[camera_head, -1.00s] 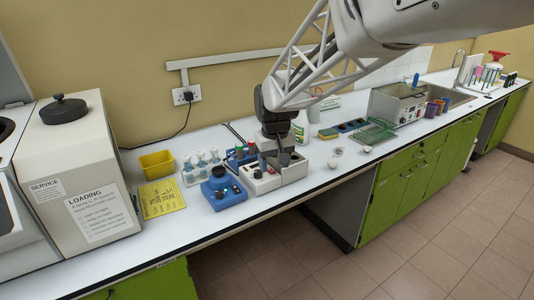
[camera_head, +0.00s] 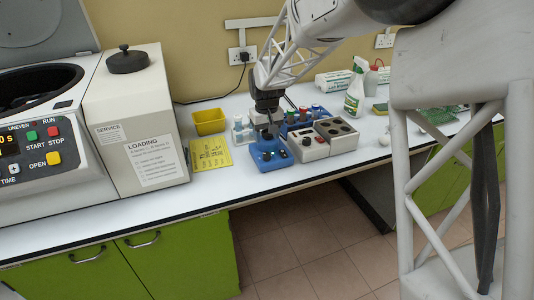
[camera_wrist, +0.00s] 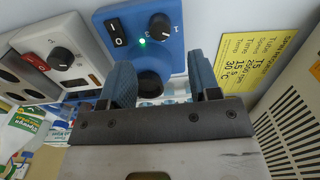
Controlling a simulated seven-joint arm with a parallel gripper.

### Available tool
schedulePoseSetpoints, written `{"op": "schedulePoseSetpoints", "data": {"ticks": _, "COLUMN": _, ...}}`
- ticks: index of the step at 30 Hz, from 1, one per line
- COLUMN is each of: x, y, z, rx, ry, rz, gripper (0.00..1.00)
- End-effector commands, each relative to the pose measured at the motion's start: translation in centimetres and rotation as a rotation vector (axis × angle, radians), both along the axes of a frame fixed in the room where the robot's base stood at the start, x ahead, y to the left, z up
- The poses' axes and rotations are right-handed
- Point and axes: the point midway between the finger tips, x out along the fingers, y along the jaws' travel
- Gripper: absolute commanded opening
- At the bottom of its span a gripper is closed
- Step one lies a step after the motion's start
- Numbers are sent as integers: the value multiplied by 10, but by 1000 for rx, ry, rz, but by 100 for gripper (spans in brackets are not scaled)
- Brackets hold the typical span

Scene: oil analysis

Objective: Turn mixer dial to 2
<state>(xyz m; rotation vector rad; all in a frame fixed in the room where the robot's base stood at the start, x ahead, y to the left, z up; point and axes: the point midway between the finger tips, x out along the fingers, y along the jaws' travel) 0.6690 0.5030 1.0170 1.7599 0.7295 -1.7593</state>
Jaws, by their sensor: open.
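The blue mixer (camera_head: 262,160) stands on the bench near its front edge. In the wrist view, its blue front panel (camera_wrist: 108,48) carries a black dial (camera_wrist: 159,27) with a white mark, a lit green light and a black rocker switch (camera_wrist: 115,32). My gripper (camera_head: 268,130) is over the mixer's top. In the wrist view, the two blue fingers of my gripper (camera_wrist: 160,66) are spread apart and empty. The mixer's dark round cup (camera_wrist: 150,84) shows between them; the dial lies beyond the fingertips, apart from them.
A white block unit (camera_head: 310,150) with its own dial and red switch stands close on the mixer's right. A yellow sheet (camera_head: 209,154) and yellow bin (camera_head: 209,121) are on the left. Racks (camera_head: 243,130) and a spray bottle (camera_head: 355,92) stand behind.

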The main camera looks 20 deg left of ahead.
Motion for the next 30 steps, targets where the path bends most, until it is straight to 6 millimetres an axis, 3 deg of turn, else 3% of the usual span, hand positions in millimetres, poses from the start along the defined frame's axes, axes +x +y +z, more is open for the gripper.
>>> {"op": "schedulePoseSetpoints", "data": {"ticks": 14, "x": 0, "y": 0, "z": -8, "rx": -1, "ry": 1, "rz": -1, "gripper": 57}}
{"op": "schedulePoseSetpoints", "data": {"ticks": 30, "x": 0, "y": -1, "z": -66, "rx": -1, "ry": 1, "rz": -1, "gripper": 57}}
